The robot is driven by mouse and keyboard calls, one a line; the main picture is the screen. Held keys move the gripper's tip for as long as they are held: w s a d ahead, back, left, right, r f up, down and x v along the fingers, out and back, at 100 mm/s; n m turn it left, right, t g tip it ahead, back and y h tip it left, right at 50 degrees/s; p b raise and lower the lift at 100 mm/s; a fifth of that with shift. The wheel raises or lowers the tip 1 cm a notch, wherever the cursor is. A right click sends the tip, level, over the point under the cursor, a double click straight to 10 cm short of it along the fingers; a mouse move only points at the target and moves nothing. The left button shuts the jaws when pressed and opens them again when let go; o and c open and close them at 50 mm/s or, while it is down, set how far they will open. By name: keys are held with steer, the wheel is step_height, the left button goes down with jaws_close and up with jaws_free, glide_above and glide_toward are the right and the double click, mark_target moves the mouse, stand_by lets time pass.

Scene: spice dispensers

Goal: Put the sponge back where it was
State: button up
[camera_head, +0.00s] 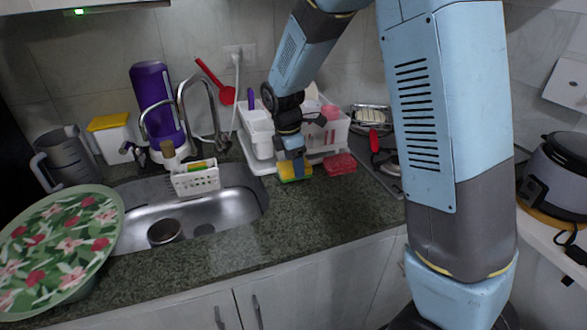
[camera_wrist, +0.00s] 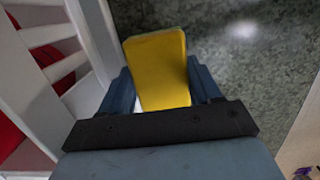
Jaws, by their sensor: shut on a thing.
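A yellow and green sponge (camera_head: 294,171) is held at the front of the white dish rack, beside the sink's right edge. My gripper (camera_head: 297,160) reaches down onto it from above. In the wrist view the sponge's yellow face (camera_wrist: 158,68) stands between the two blue fingers of my gripper (camera_wrist: 163,88), which are shut on it. I cannot tell whether the sponge touches the counter. A small white basket (camera_head: 196,181) hangs at the back of the sink with green and yellow items in it.
The white dish rack (camera_head: 262,135) stands close behind my gripper. A red sponge-like block (camera_head: 339,164) lies to the right. The steel sink (camera_head: 232,200) is to the left, with a flowered plate (camera_head: 55,245) beyond. The front counter (camera_head: 330,205) is clear.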

steer(key=shift+f, duration=0.95)
steer(key=o, duration=0.7)
steer(key=shift+c, duration=0.2)
